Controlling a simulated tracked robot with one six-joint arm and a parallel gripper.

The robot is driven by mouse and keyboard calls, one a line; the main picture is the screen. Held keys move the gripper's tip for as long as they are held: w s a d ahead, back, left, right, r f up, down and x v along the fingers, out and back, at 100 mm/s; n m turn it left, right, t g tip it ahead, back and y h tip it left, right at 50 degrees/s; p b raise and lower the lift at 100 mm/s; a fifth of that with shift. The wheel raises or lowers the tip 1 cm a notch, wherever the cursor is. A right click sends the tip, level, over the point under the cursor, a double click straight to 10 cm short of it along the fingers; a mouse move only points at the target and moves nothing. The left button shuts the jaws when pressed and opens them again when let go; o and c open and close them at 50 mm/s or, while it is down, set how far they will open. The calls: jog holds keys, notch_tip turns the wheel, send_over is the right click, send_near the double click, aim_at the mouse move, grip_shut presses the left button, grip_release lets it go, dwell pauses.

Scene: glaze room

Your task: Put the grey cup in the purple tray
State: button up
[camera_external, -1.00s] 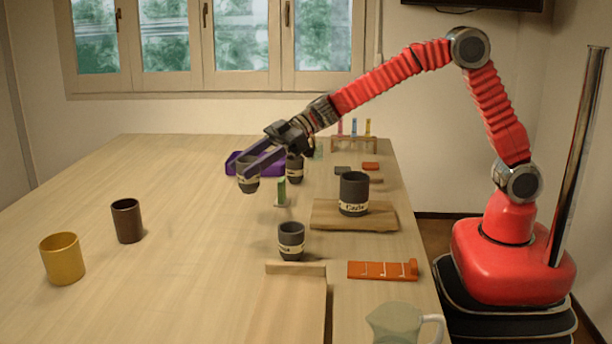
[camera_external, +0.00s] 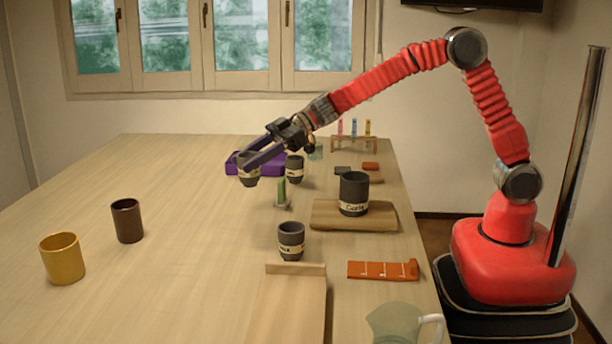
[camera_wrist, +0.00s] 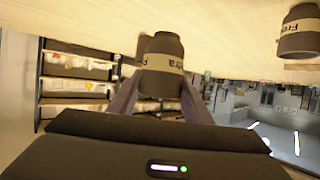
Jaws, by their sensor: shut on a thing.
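My gripper (camera_external: 252,158) is shut on a grey cup (camera_external: 248,173) with a pale lettered band. The held cup is upright, at the front of the purple tray (camera_external: 268,163), and overlaps its left part in the external view. I cannot tell how high it is above the table. In the wrist view the held cup (camera_wrist: 163,60) sits between the fingers (camera_wrist: 160,92). The purple tray is partly hidden behind the cup and fingers. A similar grey cup (camera_external: 295,176) stands just right of the tray; a grey cup also shows at the right in the wrist view (camera_wrist: 300,42).
Another grey cup (camera_external: 291,236) stands nearer the front. A larger dark cup (camera_external: 353,186) stands on a wooden board (camera_external: 380,219). A small green item (camera_external: 281,192) stands near the held cup. Brown (camera_external: 127,222) and yellow (camera_external: 62,260) cups stand left. The table's middle left is clear.

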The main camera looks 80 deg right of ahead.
jog(key=w+d+m+t+h, duration=0.1)
jog(key=w+d+m+h, duration=0.1)
jog(key=d, duration=1.5)
jog(key=r+h, duration=0.1)
send_over(275, 167)
jog(key=w+d, duration=0.1)
jog(key=d, duration=0.3)
jog(key=shift+w+m+t, duration=0.1)
jog(key=shift+m+t, duration=0.2)
jog(key=shift+m, duration=0.1)
notch_tip(275, 167, down, 6)
jog(key=shift+f, duration=0.1)
jog(key=shift+f, duration=1.85)
jog(key=shift+f, duration=0.1)
